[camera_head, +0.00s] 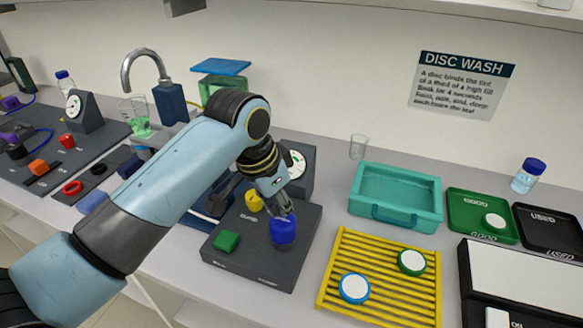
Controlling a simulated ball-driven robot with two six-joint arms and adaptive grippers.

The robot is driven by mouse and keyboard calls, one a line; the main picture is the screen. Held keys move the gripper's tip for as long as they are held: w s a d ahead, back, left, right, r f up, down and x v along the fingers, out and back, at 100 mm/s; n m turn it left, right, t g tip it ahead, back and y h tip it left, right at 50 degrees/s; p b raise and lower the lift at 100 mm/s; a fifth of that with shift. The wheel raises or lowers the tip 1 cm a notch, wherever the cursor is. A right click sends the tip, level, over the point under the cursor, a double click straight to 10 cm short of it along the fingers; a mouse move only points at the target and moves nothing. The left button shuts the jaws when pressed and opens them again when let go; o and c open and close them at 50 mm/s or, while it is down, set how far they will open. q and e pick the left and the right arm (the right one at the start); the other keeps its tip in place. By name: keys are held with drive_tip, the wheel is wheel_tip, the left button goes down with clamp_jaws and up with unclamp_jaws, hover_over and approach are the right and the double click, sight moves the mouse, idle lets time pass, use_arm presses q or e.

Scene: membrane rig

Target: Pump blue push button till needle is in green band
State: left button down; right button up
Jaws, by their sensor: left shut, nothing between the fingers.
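The blue push button (284,232) stands on the dark pump box (262,262), beside a green block-shaped control and a yellow knob. My left gripper (287,212) is shut and empty, pointing down with its fingertips at the top of the blue button. I cannot tell whether the fingertips touch or press it. Behind the gripper stands a dark gauge housing (307,170) with a white dial (297,164). My gripper covers part of the dial, and the needle and green band are too small to read. My right gripper is not in view.
Right of the pump box are a yellow rack (383,262) with two discs and a teal basin (397,192). Green (461,222) and black trays lie farther right. A beaker (358,146) stands behind. Another panel with a gauge (73,106) is at far left.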

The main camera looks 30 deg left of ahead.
sight(282, 221)
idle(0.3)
use_arm(q)
drive_tip(key=shift+f+b, duration=0.75)
drive_tip(key=shift+f, duration=1.35)
drive_tip(key=shift+r+p, duration=0.95)
drive_tip(key=shift+r, duration=1.1)
